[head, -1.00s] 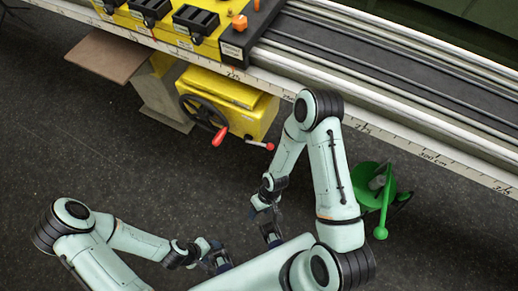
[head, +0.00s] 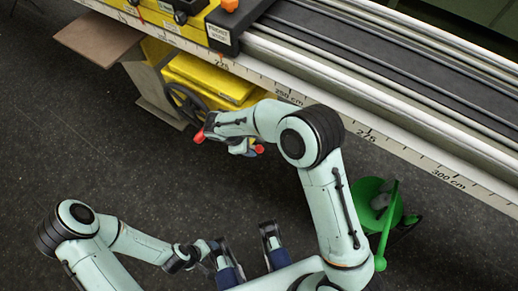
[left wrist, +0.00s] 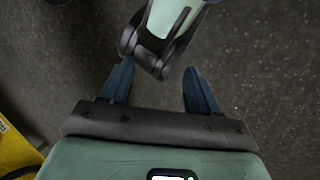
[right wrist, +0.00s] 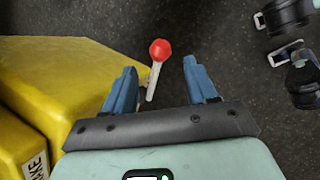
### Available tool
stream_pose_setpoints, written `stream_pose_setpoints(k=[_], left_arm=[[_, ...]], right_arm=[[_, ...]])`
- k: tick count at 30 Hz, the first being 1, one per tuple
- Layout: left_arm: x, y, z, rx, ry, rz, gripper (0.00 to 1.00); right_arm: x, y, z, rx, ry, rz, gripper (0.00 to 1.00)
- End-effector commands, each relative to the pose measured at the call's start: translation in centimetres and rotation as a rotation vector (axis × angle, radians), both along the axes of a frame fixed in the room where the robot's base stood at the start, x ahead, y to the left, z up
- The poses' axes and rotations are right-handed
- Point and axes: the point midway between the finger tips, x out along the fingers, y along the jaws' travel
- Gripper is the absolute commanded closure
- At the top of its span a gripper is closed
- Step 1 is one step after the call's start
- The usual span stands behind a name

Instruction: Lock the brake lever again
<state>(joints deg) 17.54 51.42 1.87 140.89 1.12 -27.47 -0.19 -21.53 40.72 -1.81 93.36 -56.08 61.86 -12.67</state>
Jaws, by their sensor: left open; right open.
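The brake lever shows in the right wrist view as a red ball on a pale stem (right wrist: 159,52), beside the yellow housing (right wrist: 70,75). In the head view its red ball (head: 259,149) shows just past my right gripper (head: 243,146). My right gripper is open. In the right wrist view the stem appears between its blue fingers (right wrist: 160,65), with the ball at about the fingertips. I cannot tell the depth between them, and I see no grip. My left gripper (left wrist: 158,66) is open and empty, over dark floor, away from the lever.
A dark handwheel (head: 184,104) with a red handle (head: 199,137) is left of my right gripper. The long rail with a scale (head: 335,110) runs above. A green object (head: 378,205) stands at the right. Dark floor (head: 130,160) is open at the left.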

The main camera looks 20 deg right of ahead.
Motion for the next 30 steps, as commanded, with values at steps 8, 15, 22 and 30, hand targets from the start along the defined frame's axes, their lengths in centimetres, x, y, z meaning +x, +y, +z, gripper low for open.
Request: stream_pose_setpoints(k=[8,15,22,30], left_arm=[[1.6,0.7,-1.5,0.020,-0.041,0.018,0.39],[2.2,1.1,-1.9,0.029,-0.059,0.025,0.39],[2.3,1.1,-1.9,0.030,-0.061,0.025,0.39],[2.3,1.1,-1.9,0.030,-0.061,0.025,0.39]], right_arm=[[0.3,-2.5,-5.3,0.000,0.004,-0.002,0.43],[0.4,-3.3,-7.1,0.001,0.002,-0.003,0.43],[0.5,-3.4,-7.2,0.001,0.001,-0.003,0.43],[0.5,-3.4,-7.2,0.001,0.001,-0.003,1.00]])
